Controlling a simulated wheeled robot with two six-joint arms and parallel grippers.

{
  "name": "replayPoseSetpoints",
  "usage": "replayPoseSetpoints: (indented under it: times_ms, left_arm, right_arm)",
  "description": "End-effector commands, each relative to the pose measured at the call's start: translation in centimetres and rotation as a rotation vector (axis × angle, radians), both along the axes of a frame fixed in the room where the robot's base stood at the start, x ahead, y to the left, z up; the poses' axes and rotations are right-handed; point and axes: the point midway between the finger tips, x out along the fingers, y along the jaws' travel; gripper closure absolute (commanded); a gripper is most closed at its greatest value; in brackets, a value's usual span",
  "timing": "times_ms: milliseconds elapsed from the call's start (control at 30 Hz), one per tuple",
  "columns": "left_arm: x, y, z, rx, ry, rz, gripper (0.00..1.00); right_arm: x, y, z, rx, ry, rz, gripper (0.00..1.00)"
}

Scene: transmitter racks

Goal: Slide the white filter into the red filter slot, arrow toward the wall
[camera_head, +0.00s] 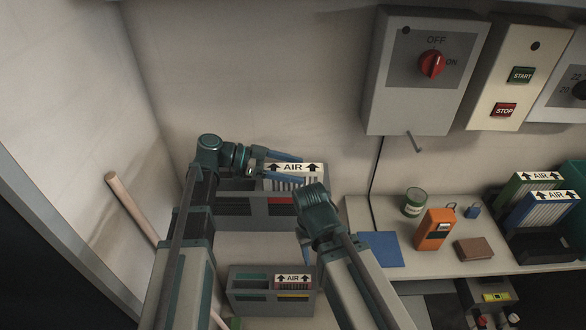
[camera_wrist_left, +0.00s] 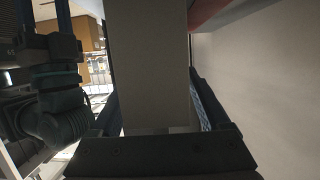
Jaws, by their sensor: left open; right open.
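The white filter (camera_head: 293,168), with an AIR label and two arrows pointing up the picture toward the back wall, stands at the right end of the upper grey rack (camera_head: 232,208). It is above the red mark of the red filter slot (camera_head: 281,200); I cannot tell how deep it sits. My left gripper (camera_head: 284,165) is open, its blue fingers at the filter's left and top edge. In the left wrist view a pale flat panel lies between the fingers (camera_wrist_left: 160,115). My right gripper (camera_head: 306,250) is open, pointing down below the rack; its fingers are partly hidden.
A lower grey rack (camera_head: 250,293) holds another AIR filter (camera_head: 293,278) above a yellow mark. The right shelf carries a green can (camera_head: 413,202), an orange meter (camera_head: 435,229), a brown block (camera_head: 474,249) and a dark bin (camera_head: 518,246) with green and blue filters. A wooden pole (camera_head: 130,205) leans at left.

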Motion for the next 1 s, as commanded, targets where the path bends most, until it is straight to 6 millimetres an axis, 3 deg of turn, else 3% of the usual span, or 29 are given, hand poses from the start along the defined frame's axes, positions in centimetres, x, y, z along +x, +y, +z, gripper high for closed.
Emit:
replayPoseSetpoints:
  times_ms: [600,1000]
  left_arm:
    - [0.1,9.9,3.2,0.000,-0.001,0.002,0.21]
    - [0.0,11.3,3.5,0.000,0.000,0.000,0.21]
  right_arm:
    - [0.0,0.0,3.2,0.000,0.000,0.000,0.50]
    - [0.0,0.0,3.5,0.000,0.000,0.000,0.50]
